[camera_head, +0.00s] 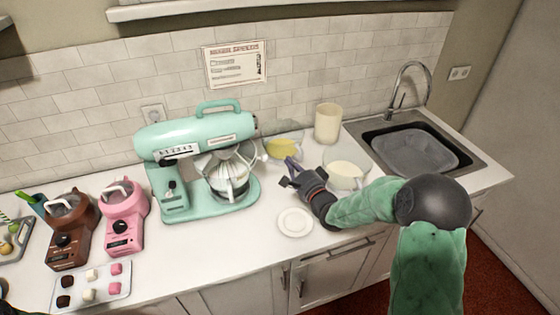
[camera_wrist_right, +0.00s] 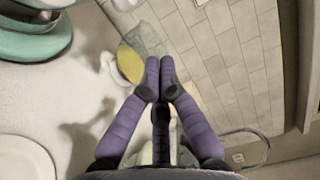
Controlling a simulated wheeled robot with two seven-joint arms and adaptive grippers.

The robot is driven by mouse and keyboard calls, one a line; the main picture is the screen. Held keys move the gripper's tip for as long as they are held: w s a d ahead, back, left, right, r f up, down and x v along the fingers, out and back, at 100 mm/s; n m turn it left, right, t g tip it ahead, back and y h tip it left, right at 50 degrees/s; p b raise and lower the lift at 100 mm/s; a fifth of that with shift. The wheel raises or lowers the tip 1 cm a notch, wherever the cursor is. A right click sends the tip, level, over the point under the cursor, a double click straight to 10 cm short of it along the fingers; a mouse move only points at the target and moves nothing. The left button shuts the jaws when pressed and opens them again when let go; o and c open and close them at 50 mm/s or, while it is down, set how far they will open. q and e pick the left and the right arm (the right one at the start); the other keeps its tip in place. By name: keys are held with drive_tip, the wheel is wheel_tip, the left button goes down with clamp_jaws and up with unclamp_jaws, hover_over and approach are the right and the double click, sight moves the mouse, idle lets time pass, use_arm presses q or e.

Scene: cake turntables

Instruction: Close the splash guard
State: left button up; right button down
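A mint-green stand mixer (camera_head: 200,140) stands against the tiled wall. A pale, partly clear splash guard (camera_head: 222,162) sits under its head, around the top of the metal bowl; its exact position is hard to tell. Part of the green mixer (camera_wrist_right: 25,45) shows at the upper left of the right wrist view. My right gripper (camera_head: 287,173) is to the right of the mixer, apart from the guard, above the counter. In the right wrist view its purple fingers (camera_wrist_right: 160,75) meet at the tips with nothing between them.
Right of the mixer are a yellow-filled bowl (camera_head: 283,148), a bowl of pale contents (camera_head: 345,174), a cream canister (camera_head: 328,123) and the sink (camera_head: 412,151). A white plate (camera_head: 295,222) lies in front. Brown (camera_head: 70,230) and pink (camera_head: 124,217) machines stand left.

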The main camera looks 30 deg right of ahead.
drive_tip(key=w+b, duration=0.1)
drive_tip(key=w, duration=0.8)
drive_tip(key=shift+s+a, duration=1.1)
drive_tip(key=shift+a, duration=0.25)
drive_tip(key=shift+f+b, duration=0.1)
drive_tip(key=shift+b, duration=0.2)
